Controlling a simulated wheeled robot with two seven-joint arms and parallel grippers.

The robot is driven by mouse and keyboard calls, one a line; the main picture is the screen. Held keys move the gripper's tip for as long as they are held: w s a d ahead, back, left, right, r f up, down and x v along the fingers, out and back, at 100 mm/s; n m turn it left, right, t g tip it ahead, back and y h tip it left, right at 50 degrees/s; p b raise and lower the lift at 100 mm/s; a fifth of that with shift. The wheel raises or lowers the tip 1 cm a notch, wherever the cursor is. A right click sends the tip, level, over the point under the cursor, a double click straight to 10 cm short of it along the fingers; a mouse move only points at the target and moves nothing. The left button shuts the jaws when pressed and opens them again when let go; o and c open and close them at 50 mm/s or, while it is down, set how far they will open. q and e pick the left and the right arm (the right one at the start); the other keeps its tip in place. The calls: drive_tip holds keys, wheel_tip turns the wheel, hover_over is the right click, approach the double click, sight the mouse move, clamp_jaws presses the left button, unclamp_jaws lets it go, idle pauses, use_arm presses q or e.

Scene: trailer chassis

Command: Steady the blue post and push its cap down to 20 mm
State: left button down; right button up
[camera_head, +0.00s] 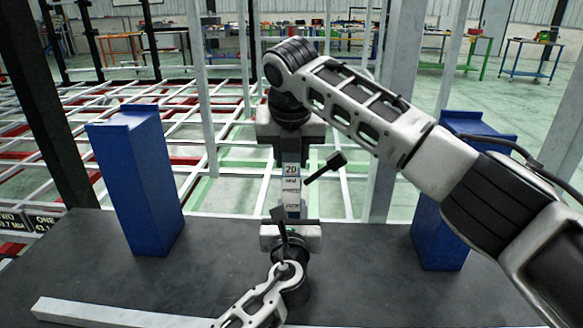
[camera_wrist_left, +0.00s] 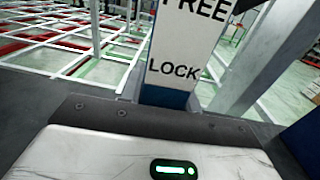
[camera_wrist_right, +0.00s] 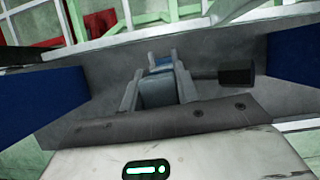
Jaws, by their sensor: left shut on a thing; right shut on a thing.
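The middle post shows in the head view between my grippers. Its white label (camera_head: 291,186) has "20" at its top. In the left wrist view the label (camera_wrist_left: 180,45) reads FREE and LOCK, with blue post (camera_wrist_left: 160,97) below it. A black lever (camera_head: 325,167) sticks out to the right of the post. My left gripper (camera_head: 291,224) is shut on the post low down. My right gripper (camera_head: 291,152) points down from above, shut on the top, which it mostly hides. In the right wrist view a grey cap-like part (camera_wrist_right: 158,92) sits between the fingers, with the black lever end (camera_wrist_right: 237,73) beside it.
Blue posts stand at left (camera_head: 140,185) and right (camera_head: 440,235) on the dark table (camera_head: 90,265). A pale bar (camera_head: 110,313) lies along the front left. White uprights and a frame grid (camera_head: 90,130) are behind. My right arm crosses over the right post.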

drive_tip(key=shift+d+f, duration=0.15)
drive_tip(key=shift+f, duration=0.3)
drive_tip(key=o, duration=1.1)
drive_tip(key=shift+w, duration=0.1)
drive_tip(key=shift+c, duration=0.2)
drive_tip(key=shift+r, duration=3.75)
drive_tip(key=shift+c, duration=0.3)
